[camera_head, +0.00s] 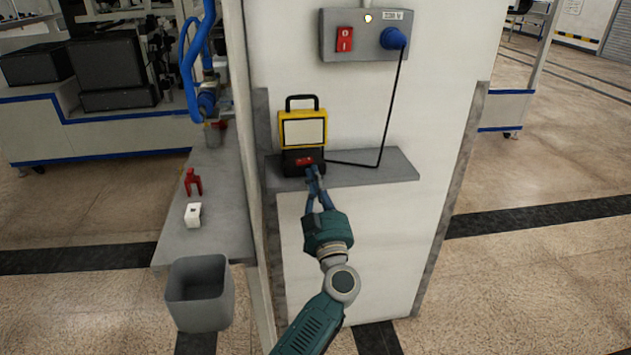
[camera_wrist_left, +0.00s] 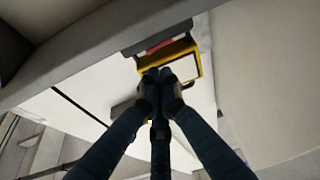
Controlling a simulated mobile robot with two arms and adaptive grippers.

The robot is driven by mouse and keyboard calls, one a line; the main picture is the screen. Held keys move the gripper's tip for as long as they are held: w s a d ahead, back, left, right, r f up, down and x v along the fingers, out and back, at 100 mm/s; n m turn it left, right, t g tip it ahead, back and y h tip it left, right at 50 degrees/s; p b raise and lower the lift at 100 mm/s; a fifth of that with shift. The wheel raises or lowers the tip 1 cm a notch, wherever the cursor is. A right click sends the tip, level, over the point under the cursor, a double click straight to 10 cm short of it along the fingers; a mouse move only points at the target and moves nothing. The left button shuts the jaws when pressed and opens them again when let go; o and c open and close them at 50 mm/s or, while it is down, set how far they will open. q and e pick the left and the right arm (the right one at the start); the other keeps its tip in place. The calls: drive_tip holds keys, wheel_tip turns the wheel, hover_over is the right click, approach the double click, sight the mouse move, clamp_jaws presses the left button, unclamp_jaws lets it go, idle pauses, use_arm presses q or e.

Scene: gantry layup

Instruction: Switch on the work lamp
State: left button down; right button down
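The work lamp (camera_head: 303,130) has a yellow frame, a pale panel, a black handle and a black base with a red switch (camera_head: 304,161) on its front. It stands upright on a grey wall shelf (camera_head: 375,168). I cannot tell whether its panel is lit. My left gripper (camera_head: 313,172) is at the lamp's base, just below and right of the red switch; I cannot tell whether it touches. In the left wrist view its fingertips (camera_wrist_left: 162,75) are together with nothing between them, in front of the lamp (camera_wrist_left: 183,58). My right gripper is out of view.
A grey socket box (camera_head: 368,48) above has a red rocker switch, a small bright light and a blue plug (camera_head: 393,38). The plug's black cable runs to the lamp. A side bench (camera_head: 215,230) holds a red clip and a white block. A grey bin (camera_head: 200,312) hangs below.

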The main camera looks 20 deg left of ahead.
sight(310, 159)
use_arm(q)
drive_tip(key=x, duration=0.6)
